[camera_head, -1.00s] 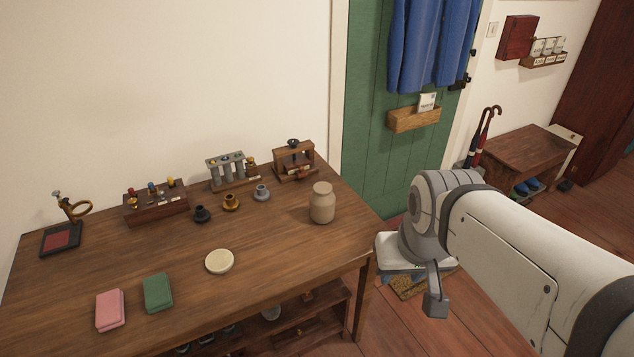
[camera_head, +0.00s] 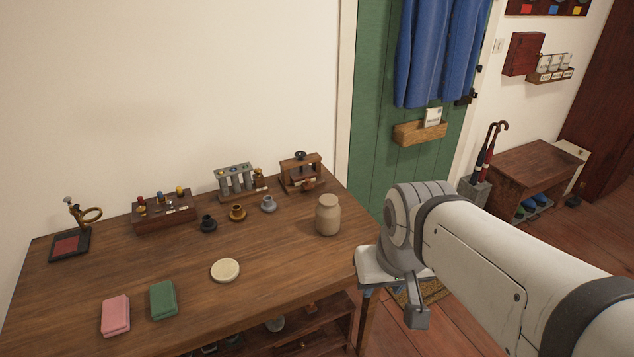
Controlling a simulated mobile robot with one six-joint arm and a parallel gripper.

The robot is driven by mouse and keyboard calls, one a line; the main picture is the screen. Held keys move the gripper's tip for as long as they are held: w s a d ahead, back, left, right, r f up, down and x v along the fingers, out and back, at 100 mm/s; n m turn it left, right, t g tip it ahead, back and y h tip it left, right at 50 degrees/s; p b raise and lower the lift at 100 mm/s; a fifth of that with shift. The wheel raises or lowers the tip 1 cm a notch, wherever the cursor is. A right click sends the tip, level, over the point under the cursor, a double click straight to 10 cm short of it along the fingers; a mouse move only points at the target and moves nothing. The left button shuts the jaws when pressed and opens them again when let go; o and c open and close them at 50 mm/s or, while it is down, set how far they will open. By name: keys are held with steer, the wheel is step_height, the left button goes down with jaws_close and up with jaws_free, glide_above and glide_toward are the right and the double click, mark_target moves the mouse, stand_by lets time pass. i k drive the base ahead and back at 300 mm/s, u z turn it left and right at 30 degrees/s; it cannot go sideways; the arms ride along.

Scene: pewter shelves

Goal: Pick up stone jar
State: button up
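The stone jar (camera_head: 328,215) is a beige-grey, rounded jar with a narrower neck. It stands upright near the right end of the wooden table (camera_head: 200,290), with clear wood around it. My arm reaches in from the right, and its end section, with a small grey finger-like part (camera_head: 416,304) hanging below, is right of the jar and apart from it. The gripper's fingers cannot be made out clearly, so its opening does not show.
A wooden press (camera_head: 301,173), a grey rack (camera_head: 235,182) and several small pots stand behind and left of the jar. A round cream dish (camera_head: 225,270), a green block (camera_head: 163,300) and a pink block (camera_head: 115,315) lie at the front. A green door (camera_head: 378,130) is behind.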

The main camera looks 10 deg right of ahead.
mark_target(328, 211)
steer(key=z, duration=0.05)
steer(key=i, duration=0.95)
steer(key=u, duration=0.05)
